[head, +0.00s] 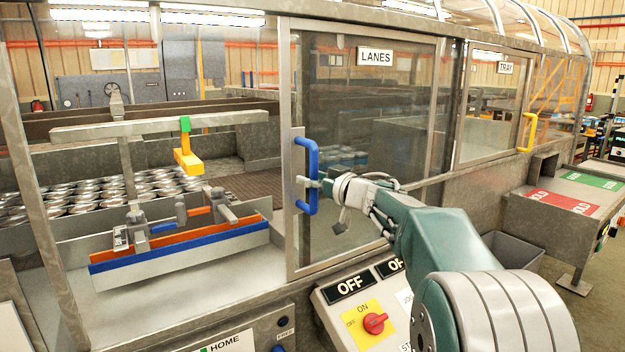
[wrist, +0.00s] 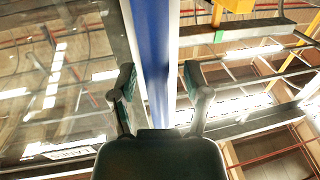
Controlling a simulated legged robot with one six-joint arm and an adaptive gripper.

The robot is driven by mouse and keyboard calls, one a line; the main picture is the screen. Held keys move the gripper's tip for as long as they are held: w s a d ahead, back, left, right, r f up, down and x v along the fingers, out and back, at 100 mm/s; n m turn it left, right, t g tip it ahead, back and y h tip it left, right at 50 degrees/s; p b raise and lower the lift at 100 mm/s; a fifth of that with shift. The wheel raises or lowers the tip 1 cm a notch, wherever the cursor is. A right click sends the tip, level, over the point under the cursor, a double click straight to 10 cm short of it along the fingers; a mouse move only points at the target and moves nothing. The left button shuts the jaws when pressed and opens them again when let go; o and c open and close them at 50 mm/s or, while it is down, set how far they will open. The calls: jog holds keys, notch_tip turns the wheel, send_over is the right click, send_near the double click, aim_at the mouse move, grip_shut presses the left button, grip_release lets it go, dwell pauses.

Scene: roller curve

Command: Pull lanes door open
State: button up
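The lanes door (head: 375,130) is a sliding glass panel in a grey metal frame with a "LANES" sign (head: 375,58). Its upright blue handle (head: 312,160) is on the left frame edge. To the left of that edge is an unglazed-looking opening with cans behind it. My gripper (head: 316,184) is at the handle's middle to lower part, reaching from the right. In the wrist view the blue handle (wrist: 156,45) runs between the two fingers of my gripper (wrist: 158,85). The fingers are apart, with a visible gap on each side of the bar.
A tray door with a yellow handle (head: 527,132) is further right. A control panel with a red knob (head: 375,323) stands below my arm. Rows of cans (head: 85,198) and an orange-and-blue bar (head: 180,243) are inside at left. A grey bin (head: 513,252) stands at right.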

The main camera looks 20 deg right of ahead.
jog(key=shift+s+d, duration=0.1)
jog(key=v, duration=1.1)
jog(key=shift+s, duration=0.3)
jog(key=shift+d, duration=0.15)
jog(key=s+a+f+m+g+h, duration=0.1)
jog(key=s+a+f+g+h, duration=0.1)
jog(key=s+f, duration=0.4)
jog(key=s+a+f+m+g+h, duration=0.2)
jog(key=s+a+f+g, duration=0.3)
jog(key=s, duration=0.9)
jog(key=s+a+f+m+g+h, duration=0.2)
jog(key=s+a+f+g+h, duration=0.1)
jog(key=s+f, duration=0.6)
jog(key=shift+s+a+h, duration=0.6)
jog(key=shift+s+a, duration=0.15)
jog(key=shift+a, duration=0.15)
